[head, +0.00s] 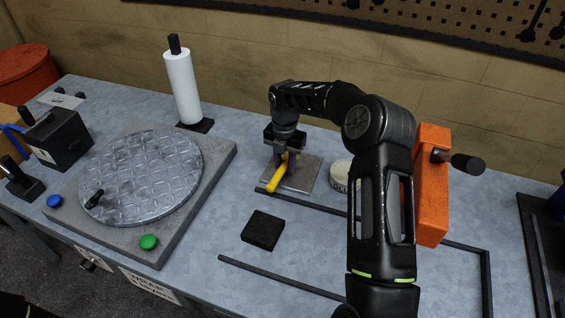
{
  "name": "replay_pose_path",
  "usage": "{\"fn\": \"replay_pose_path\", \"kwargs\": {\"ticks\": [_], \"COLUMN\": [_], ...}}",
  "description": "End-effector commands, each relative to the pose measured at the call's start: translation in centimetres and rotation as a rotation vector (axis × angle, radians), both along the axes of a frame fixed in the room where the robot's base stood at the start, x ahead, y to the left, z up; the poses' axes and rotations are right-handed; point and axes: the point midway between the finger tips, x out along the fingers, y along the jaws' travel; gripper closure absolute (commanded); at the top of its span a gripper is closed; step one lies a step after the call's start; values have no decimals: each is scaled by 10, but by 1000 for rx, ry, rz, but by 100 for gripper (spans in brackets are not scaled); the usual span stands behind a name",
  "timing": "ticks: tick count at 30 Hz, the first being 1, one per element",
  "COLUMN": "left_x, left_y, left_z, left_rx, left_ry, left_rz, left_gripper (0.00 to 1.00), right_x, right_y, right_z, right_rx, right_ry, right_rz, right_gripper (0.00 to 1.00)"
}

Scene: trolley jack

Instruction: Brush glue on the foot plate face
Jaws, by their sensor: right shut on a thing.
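My right gripper (284,152) points down over a grey square plate (305,178), which looks like the foot plate. It is shut on a yellow-handled brush (275,181), which is tilted, its yellow end toward the front left. The bristles are hidden, so I cannot tell whether they touch the plate. No glue can be made out on the plate. A pale round tin (341,176), perhaps the glue, stands right of the plate, partly behind my right arm. A black square pad (263,230) lies in front of the plate. My left gripper is not in view.
An orange jack part (432,190) with a black handle stands right of my arm. A round metal turntable (150,172) and a white roll (182,87) are at the left. Dark rails (280,277) lie on the bench front.

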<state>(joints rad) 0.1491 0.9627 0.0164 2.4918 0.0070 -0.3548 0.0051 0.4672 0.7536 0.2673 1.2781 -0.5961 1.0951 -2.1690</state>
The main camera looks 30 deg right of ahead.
Motion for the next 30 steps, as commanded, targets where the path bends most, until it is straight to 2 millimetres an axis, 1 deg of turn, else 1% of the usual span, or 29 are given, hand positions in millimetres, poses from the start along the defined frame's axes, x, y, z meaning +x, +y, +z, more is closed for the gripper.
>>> {"fn": "replay_pose_path", "kwargs": {"ticks": [9, 12, 23, 26, 30], "left_x": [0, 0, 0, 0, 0], "left_y": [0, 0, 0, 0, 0], "left_z": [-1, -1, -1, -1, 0], "left_rx": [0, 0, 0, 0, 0], "left_ry": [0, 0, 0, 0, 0], "left_rz": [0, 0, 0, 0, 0], "left_gripper": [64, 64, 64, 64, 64], "right_x": [-22, -25, -26, -29, -39], "right_y": [-18, -20, -21, -25, -32], "right_z": [-1, -1, -1, -1, -1], "right_rx": [-1, 0, -1, -2, -1], "right_ry": [-1, 0, -1, -1, -1], "right_rz": [-3, -1, -1, -2, -4], "right_gripper": [100, 100, 100, 100, 100]}}
